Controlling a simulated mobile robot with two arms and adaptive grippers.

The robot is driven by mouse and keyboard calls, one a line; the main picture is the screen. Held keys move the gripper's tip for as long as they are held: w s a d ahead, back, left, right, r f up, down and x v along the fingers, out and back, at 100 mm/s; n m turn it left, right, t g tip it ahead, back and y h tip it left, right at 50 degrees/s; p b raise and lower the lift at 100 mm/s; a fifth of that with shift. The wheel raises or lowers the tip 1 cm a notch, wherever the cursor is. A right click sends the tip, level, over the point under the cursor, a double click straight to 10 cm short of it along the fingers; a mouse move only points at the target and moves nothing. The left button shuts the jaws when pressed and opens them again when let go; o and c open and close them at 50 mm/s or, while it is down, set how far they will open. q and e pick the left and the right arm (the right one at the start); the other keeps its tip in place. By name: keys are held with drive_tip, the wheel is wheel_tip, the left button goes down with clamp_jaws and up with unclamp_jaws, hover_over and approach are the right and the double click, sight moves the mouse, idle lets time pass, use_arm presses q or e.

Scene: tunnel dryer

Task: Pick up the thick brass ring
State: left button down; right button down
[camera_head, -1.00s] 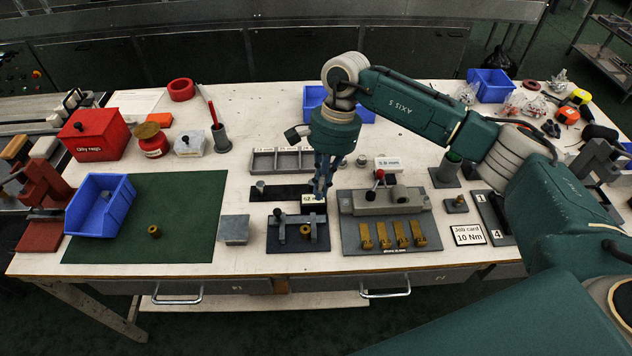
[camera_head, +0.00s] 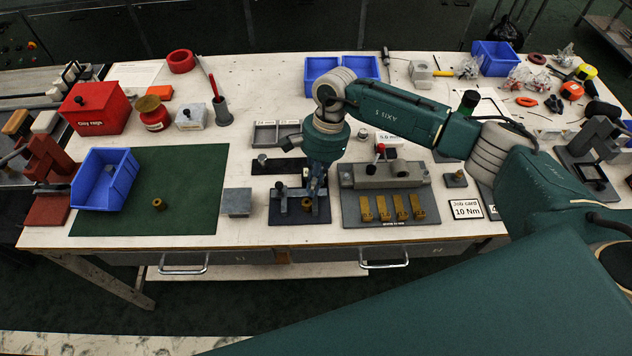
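A small brass ring (camera_head: 159,204) lies on the green mat (camera_head: 190,165) at the left. Another small ring-like brown part (camera_head: 306,204) is on the black fixture plate (camera_head: 285,216) at the front middle. My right gripper (camera_head: 315,196) points down over the right side of this plate, close to that part; I cannot tell whether it touches it. Its fingers are small and dark here, so their opening is unclear. Which part is the thick ring is hard to tell at this size. My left gripper is out of view.
Upright posts stand on the fixture plate. A grey block (camera_head: 237,202) stands left of it, and a grey fixture with several brass pieces (camera_head: 398,220) right of it. A blue bin (camera_head: 104,178) is on the mat's left part. Most of the mat is clear.

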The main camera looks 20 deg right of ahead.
drive_tip(key=s+a+b, duration=0.1)
drive_tip(key=a, duration=0.2)
drive_tip(key=s+a+b, duration=0.1)
drive_tip(key=s+a, duration=0.1)
drive_tip(key=a, duration=0.1)
drive_tip(key=s+a, duration=0.2)
drive_tip(key=a, duration=0.1)
drive_tip(key=shift+f+b, duration=0.15)
drive_tip(key=shift+b, duration=0.25)
drive_tip(key=shift+s+a, duration=0.15)
drive_tip(key=shift+a, duration=0.15)
